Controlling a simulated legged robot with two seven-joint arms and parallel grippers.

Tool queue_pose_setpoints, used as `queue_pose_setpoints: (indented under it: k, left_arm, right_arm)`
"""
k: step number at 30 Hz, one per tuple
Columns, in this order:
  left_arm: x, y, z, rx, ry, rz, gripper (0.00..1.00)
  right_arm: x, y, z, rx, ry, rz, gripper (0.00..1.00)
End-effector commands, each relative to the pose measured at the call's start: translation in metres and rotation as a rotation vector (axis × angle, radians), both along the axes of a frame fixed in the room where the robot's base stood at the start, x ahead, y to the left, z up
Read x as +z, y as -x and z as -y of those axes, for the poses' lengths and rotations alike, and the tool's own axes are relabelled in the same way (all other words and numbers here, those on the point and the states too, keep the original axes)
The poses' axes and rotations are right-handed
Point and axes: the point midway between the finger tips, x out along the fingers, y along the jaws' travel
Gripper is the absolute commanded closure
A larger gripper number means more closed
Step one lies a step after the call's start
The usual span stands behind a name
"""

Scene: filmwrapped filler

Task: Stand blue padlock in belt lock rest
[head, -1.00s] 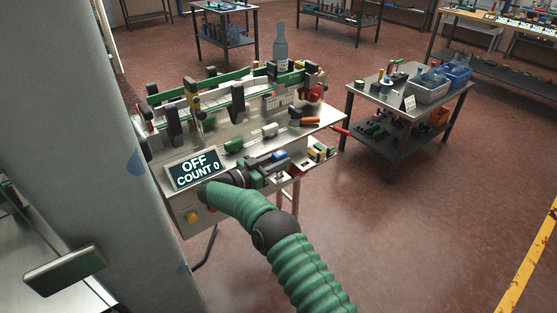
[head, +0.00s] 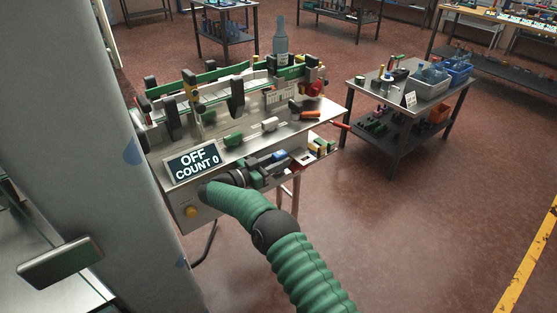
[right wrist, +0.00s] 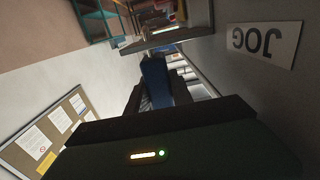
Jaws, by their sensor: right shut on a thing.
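My right gripper (head: 270,161) reaches in front of the machine bench and is shut on the blue padlock (head: 280,155). In the right wrist view the padlock (right wrist: 154,75) is a dark blue block between the dark fingers, partly hidden by them. The gripper is just in front of the bench's front edge, below the bench top. A holder with red, yellow and green pieces (head: 322,146) is at the bench's right front, right of the padlock. I cannot tell which part is the belt lock rest. My left gripper is not in view.
The machine bench (head: 324,113) has a sign reading "OFF COUNT 0" (head: 193,162), a bottle (head: 280,42) and an orange-handled tool (head: 305,115). A grey pillar (head: 75,120) blocks the left. A side table (head: 362,92) stands right. Floor right of my arm is clear.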

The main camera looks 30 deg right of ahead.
Motion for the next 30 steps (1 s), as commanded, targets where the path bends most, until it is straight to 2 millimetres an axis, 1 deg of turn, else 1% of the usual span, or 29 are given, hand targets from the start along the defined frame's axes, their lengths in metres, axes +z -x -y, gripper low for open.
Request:
queue_pose_setpoints:
  k: [12,13,18,19,27,30]
  left_arm:
    - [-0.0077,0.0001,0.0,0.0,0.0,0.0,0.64]
    - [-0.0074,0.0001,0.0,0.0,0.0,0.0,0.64]
    - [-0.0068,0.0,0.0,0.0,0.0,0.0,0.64]
    - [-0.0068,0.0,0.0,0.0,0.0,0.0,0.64]
    - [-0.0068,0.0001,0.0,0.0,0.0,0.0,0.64]
    - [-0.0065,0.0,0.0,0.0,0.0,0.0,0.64]
  right_arm:
    - [-0.011,0.0,0.0,0.0,0.001,0.001,1.0]
    - [-0.0107,0.0,0.0,0.0,0.001,0.001,0.72]
    - [-0.0101,0.0,0.0,0.0,0.001,0.001,0.49]
    - [-0.0101,0.0,0.0,0.0,0.001,0.0,0.48]
    - [-0.0109,-0.0001,-0.0008,0.0,-0.001,-0.001,0.48]
    - [-0.0109,0.0001,-0.0095,0.002,-0.001,-0.001,0.48]
